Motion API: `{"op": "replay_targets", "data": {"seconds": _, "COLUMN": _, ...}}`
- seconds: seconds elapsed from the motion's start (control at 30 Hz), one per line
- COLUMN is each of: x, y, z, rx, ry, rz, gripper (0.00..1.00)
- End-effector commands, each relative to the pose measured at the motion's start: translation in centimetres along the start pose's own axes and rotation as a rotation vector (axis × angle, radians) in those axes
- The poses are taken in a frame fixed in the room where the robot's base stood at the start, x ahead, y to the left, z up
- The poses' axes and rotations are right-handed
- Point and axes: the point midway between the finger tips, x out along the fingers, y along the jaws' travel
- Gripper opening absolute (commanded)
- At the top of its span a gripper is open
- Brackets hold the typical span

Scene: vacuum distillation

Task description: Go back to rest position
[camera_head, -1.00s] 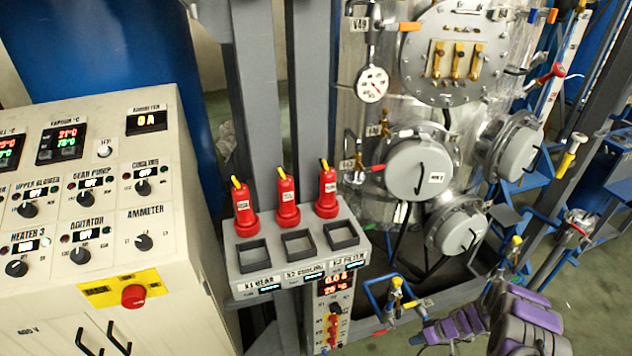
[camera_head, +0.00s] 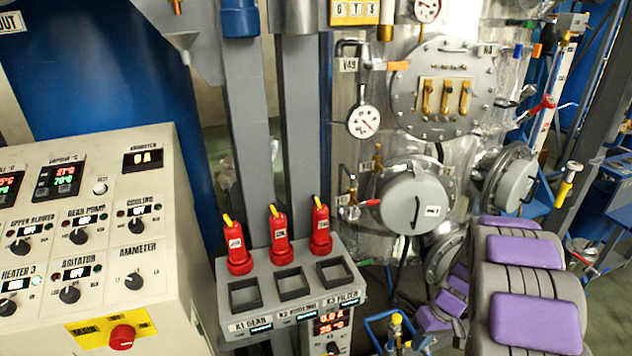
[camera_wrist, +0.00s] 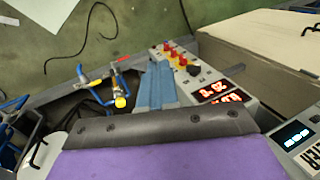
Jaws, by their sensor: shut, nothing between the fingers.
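My gripper (camera_wrist: 156,74) shows in the wrist view as two blue-grey fingers side by side, shut with nothing between them. It points down past the small control box, apart from anything I can make out. My purple and grey padded arm (camera_head: 525,300) fills the lower right of the head view, folded up in front of the vessel. My fingers cannot be made out there.
The control cabinet (camera_head: 90,240) stands at left. The switch box (camera_head: 255,300) with three red plugs is at centre. The steel vessel (camera_head: 385,140) with round hatches stands behind my arm. Blue-handled valve piping (camera_wrist: 100,80) is left of my fingers.

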Motion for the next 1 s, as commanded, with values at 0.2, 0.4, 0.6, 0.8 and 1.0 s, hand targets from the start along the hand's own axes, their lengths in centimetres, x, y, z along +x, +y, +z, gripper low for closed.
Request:
{"op": "replay_targets", "data": {"seconds": 0.2, "x": -4.4, "y": -6.2, "z": 2.3, "rx": 0.049, "ry": -0.036, "rz": 0.048, "gripper": 0.0}}
{"op": "replay_targets", "data": {"seconds": 0.4, "x": -7.8, "y": -10.2, "z": 5.7, "rx": 0.099, "ry": -0.062, "rz": 0.076, "gripper": 0.0}}
{"op": "replay_targets", "data": {"seconds": 0.6, "x": -10.3, "y": -14.5, "z": 9.6, "rx": 0.148, "ry": -0.081, "rz": 0.113, "gripper": 0.0}}
{"op": "replay_targets", "data": {"seconds": 0.8, "x": -11.7, "y": -19.2, "z": 13.9, "rx": 0.19, "ry": -0.098, "rz": 0.166, "gripper": 0.0}}
{"op": "replay_targets", "data": {"seconds": 1.0, "x": -12.4, "y": -22.5, "z": 18.7, "rx": 0.228, "ry": -0.106, "rz": 0.22, "gripper": 0.0}}
